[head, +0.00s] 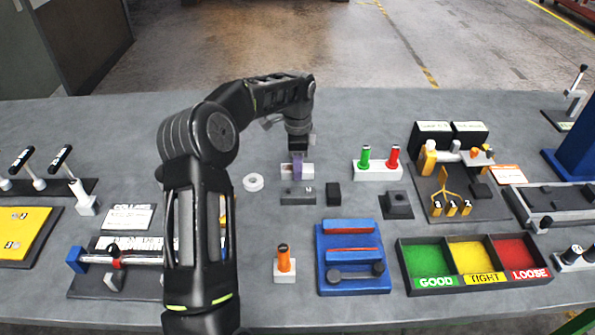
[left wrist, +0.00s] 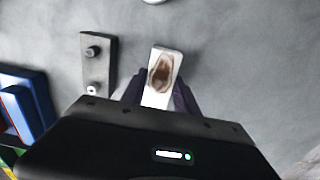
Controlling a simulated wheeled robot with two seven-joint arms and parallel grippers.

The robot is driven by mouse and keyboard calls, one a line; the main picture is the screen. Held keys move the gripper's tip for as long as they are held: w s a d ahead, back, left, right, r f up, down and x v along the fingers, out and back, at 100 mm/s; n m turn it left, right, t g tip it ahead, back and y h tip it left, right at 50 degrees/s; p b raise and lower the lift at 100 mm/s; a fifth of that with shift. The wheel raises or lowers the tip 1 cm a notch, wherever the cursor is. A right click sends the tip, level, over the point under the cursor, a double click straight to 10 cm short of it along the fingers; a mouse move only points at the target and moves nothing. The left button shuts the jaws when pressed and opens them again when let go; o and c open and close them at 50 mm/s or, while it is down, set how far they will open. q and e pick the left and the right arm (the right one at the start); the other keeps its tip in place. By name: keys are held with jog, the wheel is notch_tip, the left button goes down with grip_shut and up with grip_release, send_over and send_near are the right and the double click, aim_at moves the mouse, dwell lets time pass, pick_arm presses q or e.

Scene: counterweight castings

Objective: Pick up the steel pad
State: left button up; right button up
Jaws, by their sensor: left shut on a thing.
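My left gripper (head: 297,172) points down at the middle of the bench and is shut on a pale block (head: 306,171), whose ends show on both sides of the purple fingers. In the left wrist view the pale block (left wrist: 162,75) lies between the dark purple fingertips (left wrist: 158,98). It has a brown oval mark on its upper face. I cannot tell for sure that this block is the steel pad, nor whether it is clear of the bench. My right gripper is in neither view.
A grey plate with pegs (head: 298,198) and a small black block (head: 333,194) stand close in front of the gripper. A white ring (head: 253,182) lies to the left, a white stand with green and red pegs (head: 378,172) to the right. A sorting tray (head: 404,276) is front right.

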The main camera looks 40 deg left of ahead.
pick_arm(q)
grip_shut()
dwell(0.8)
